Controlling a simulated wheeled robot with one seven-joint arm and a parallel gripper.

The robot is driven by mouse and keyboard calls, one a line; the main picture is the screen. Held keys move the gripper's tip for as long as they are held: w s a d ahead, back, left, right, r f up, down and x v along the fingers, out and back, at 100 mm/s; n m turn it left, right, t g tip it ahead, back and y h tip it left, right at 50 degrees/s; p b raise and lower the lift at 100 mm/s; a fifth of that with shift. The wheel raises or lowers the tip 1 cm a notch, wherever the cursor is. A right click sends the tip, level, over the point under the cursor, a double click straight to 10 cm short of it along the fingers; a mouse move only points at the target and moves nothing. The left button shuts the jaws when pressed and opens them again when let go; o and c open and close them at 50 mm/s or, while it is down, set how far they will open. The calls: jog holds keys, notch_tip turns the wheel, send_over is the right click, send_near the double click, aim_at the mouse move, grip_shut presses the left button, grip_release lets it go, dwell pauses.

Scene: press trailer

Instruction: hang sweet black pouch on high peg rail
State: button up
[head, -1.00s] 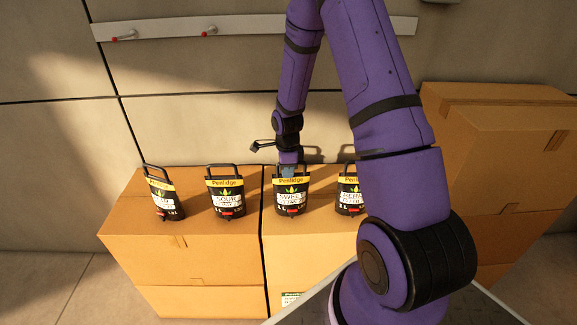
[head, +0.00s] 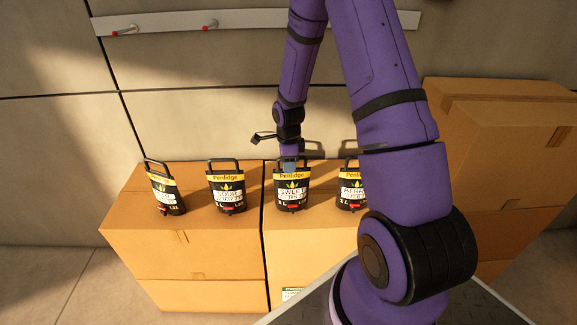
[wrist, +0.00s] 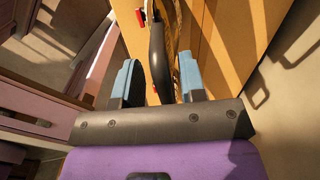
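The sweet black pouch (head: 292,194), with a yellow band and a black loop handle, stands upright on a cardboard box. My gripper (head: 289,165) is at the top of this pouch, pointing down at its handle. In the wrist view my gripper (wrist: 158,82) has its two blue fingers apart, with the black handle (wrist: 160,55) between them and small gaps on both sides. The high peg rail (head: 170,26) is a pale strip on the wall above, with red-tipped pegs (head: 132,29) at the left. My arm hides part of the rail.
The sour pouch (head: 227,191) and another black pouch (head: 164,190) stand to the left. A further pouch (head: 351,188) stands close on the right, partly behind my arm. Taller stacked boxes (head: 500,130) are at the right. The wall between boxes and left pegs is clear.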

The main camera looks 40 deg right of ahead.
jog(key=s+a+r+n+t, duration=0.1)
jog(key=s+a+r+n, duration=0.25)
jog(key=r, duration=0.65)
jog(key=s+a+r+n+t, duration=0.1)
jog(key=s+a+r+n, duration=0.2)
jog(key=r, duration=0.7)
jog(key=s+a+r+n+t, duration=0.1)
jog(key=s+r+n, duration=0.3)
jog(key=r, duration=0.5)
jog(key=s+a+r+n+t, duration=0.1)
jog(key=s+a+r+n, duration=0.1)
jog(key=s+r+n, duration=0.2)
jog(key=s+a+r+n+t, duration=0.1)
jog(key=s+a+r+n, duration=0.2)
jog(key=s+n, duration=0.6)
jog(key=s+r, duration=0.2)
jog(key=s, duration=0.1)
jog(key=shift+a+r, duration=0.15)
jog(key=shift+a, duration=0.1)
jog(key=shift+o, duration=0.3)
jog(key=shift+n, duration=0.25)
